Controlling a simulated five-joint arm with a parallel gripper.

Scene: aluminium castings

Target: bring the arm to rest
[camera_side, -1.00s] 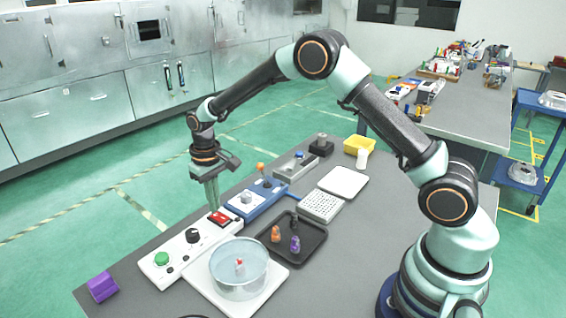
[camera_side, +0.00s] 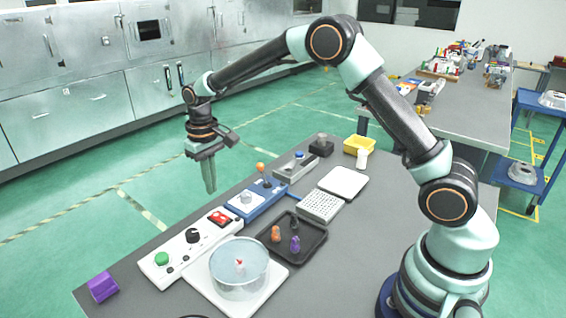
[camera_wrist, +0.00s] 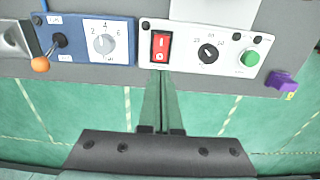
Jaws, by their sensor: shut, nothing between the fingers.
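My gripper (camera_side: 210,190) is shut and empty. In the side view it hangs fingers down in the air, past the table's far left edge, near the white control box (camera_side: 190,246) and the blue control box (camera_side: 257,200). In the wrist view my gripper (camera_wrist: 161,80) reaches up with its fingertips just below the white box's red rocker switch (camera_wrist: 160,46). I cannot tell how far the tips are from the box, but in the side view they are clear above it.
The grey table (camera_side: 330,265) holds a clear round vessel (camera_side: 239,268) on a white plate, a black tray (camera_side: 309,247) with small figures, a yellow bin (camera_side: 359,144) and a purple block (camera_side: 102,287). Green floor (camera_side: 100,215) lies open beyond the table's left edge.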

